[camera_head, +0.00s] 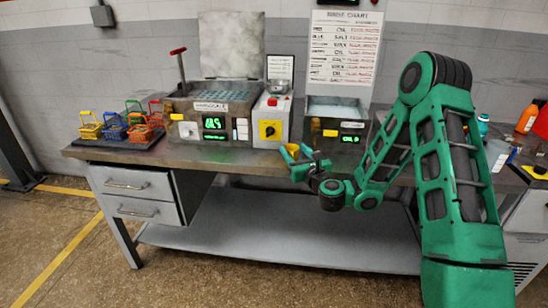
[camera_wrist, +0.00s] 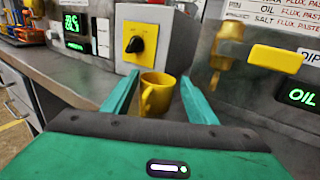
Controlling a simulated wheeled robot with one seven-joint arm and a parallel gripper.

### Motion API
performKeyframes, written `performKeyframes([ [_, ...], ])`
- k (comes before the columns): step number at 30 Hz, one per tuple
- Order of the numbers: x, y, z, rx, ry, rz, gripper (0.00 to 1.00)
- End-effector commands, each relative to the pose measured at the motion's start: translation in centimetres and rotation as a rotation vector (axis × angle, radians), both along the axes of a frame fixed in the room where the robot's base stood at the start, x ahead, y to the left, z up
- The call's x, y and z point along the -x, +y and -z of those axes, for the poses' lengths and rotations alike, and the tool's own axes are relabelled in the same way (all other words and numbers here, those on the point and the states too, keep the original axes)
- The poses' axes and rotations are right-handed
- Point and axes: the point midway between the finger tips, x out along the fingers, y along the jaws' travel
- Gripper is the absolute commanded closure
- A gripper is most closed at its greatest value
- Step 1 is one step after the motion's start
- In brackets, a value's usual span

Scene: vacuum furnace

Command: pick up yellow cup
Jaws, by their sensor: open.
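The yellow cup (camera_wrist: 160,90) stands upright on the grey bench top in the wrist view, its handle toward me and slightly left. In the head view only part of the yellow cup (camera_head: 291,149) shows behind my gripper (camera_head: 303,159), near the bench's front edge. In the wrist view my gripper (camera_wrist: 159,91) is open, with one green finger on each side of the cup. Gaps show between the fingers and the cup; I cannot tell how far the fingertips reach along it.
A control box with a yellow dial (camera_head: 270,129) stands behind the cup. A furnace unit (camera_head: 212,120) is left of it, and an oil unit (camera_head: 338,122) stands to the right. Coloured baskets (camera_head: 138,121) sit on a dark tray at the bench's left.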

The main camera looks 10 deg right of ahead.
Motion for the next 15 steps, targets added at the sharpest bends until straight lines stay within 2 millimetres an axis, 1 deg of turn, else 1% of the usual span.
performKeyframes([
  [3, -0.4, -1.9, 0.0, 0.0, -0.001, 0.021, 0.47],
  [5, -0.5, -2.3, 0.0, 0.001, -0.001, 0.026, 0.47],
  [8, -0.6, -2.0, 0.0, -0.001, 0.0, 0.024, 0.47],
  [13, -0.6, -0.8, 0.1, -0.002, 0.0, 0.011, 0.47],
  [14, -0.6, -0.6, 0.1, -0.001, 0.0, 0.009, 0.5],
  [15, -0.6, -0.4, 0.1, -0.001, 0.0, 0.007, 0.59],
])
